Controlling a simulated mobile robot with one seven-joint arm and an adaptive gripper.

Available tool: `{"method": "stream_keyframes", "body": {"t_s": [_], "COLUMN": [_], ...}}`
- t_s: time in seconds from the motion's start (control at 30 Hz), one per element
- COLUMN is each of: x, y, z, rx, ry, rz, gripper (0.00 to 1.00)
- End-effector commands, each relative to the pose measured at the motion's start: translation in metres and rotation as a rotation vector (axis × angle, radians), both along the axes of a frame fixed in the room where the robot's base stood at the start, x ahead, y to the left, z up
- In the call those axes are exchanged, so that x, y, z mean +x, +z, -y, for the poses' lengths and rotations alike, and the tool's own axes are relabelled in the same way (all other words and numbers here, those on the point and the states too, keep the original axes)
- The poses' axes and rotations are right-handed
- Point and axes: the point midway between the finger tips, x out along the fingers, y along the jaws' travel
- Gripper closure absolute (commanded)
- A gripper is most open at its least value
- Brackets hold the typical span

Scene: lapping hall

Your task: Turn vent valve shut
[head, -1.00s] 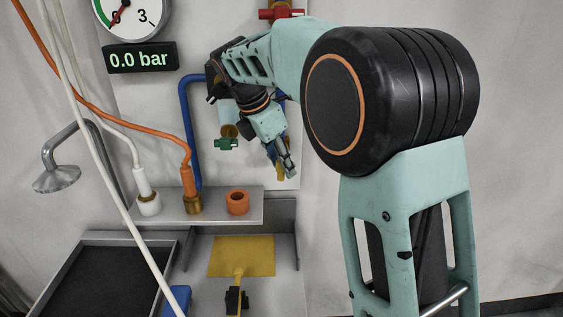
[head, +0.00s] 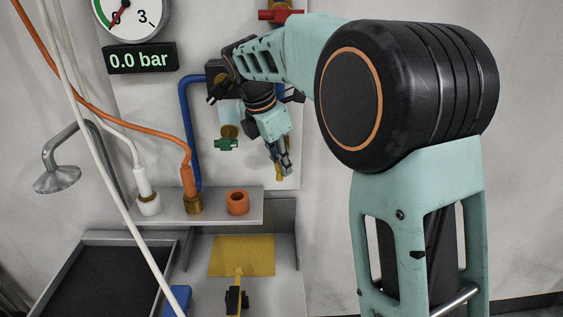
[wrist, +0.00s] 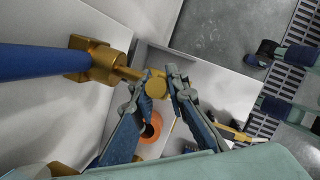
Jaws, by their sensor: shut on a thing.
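In the wrist view, a blue pipe (wrist: 35,59) comes in from the left and ends in a brass valve body (wrist: 95,60). A brass stem runs from it to a round brass knob (wrist: 155,86). My gripper (wrist: 158,80) has one finger on each side of this knob and is shut on it. In the head view, my gripper (head: 287,170) points down in front of the wall panel, and only a little yellow-brass (head: 278,173) shows beside it. My wrist and fingers hide most of the valve there. No label shows which valve it is.
A display (head: 140,58) reads 0.0 bar. A green-handled valve (head: 226,143) is left of my gripper, and a red valve handle (head: 281,15) is above. Below are a shelf (head: 220,212) with an orange ring (head: 237,201) and hose fittings. White hoses cross at left.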

Motion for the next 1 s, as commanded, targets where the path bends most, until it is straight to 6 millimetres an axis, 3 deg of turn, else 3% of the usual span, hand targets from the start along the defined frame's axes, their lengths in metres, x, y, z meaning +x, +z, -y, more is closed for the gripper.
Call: {"method": "stream_keyframes", "body": {"t_s": [1.0], "x": [0.001], "y": [-0.013], "z": [0.008], "rx": [0.882], "ry": [-0.003], "rz": [0.002], "gripper": [1.0]}}
